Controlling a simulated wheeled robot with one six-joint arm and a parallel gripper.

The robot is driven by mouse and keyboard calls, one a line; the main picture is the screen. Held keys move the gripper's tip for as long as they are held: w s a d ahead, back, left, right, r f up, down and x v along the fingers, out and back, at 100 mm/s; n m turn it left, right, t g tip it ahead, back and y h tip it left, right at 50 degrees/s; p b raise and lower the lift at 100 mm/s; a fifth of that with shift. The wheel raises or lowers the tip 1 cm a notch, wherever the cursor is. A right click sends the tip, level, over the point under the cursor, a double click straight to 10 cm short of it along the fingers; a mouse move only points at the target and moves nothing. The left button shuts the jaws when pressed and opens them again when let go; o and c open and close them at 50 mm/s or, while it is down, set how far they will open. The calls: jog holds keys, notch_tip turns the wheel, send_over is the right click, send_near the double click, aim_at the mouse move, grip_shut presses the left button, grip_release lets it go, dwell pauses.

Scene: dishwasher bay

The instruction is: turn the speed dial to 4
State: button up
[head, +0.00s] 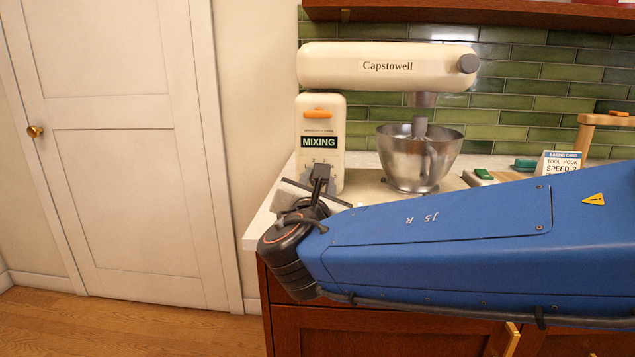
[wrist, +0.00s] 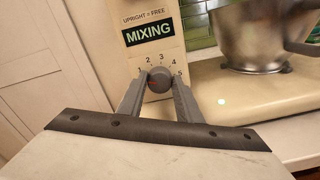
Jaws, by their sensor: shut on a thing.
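The speed dial (wrist: 160,79) is a dark grey knob on the cream mixer's (head: 385,68) front column. Numbers 1 to 5 arc over it in the wrist view. A small red mark shows on its left side, nearest the 1. My gripper (wrist: 158,86) is shut on the dial, with one finger on each side. In the head view my gripper (head: 320,172) is at the lower column and hides most of the dial. The display (head: 319,142) above it reads MIXING.
A steel bowl (head: 408,158) stands under the mixer head, right of the column. An orange lever (head: 318,113) sits above the display. A baking card (head: 560,163) at right reads TOOL HOOK and SPEED; its digit is unclear. Left of the counter is open floor.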

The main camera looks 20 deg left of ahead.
jog(key=m, duration=0.7)
jog(key=shift+d+f, duration=0.1)
jog(key=shift+d, duration=0.05)
jog(key=m, duration=0.6)
jog(key=shift+f+m, duration=0.15)
jog(key=shift+m, duration=0.25)
jog(key=m, duration=0.5)
jog(key=shift+f, duration=0.1)
jog(key=m, duration=0.5)
jog(key=shift+f, duration=0.1)
jog(key=shift+m, duration=0.4)
jog(key=o, duration=1)
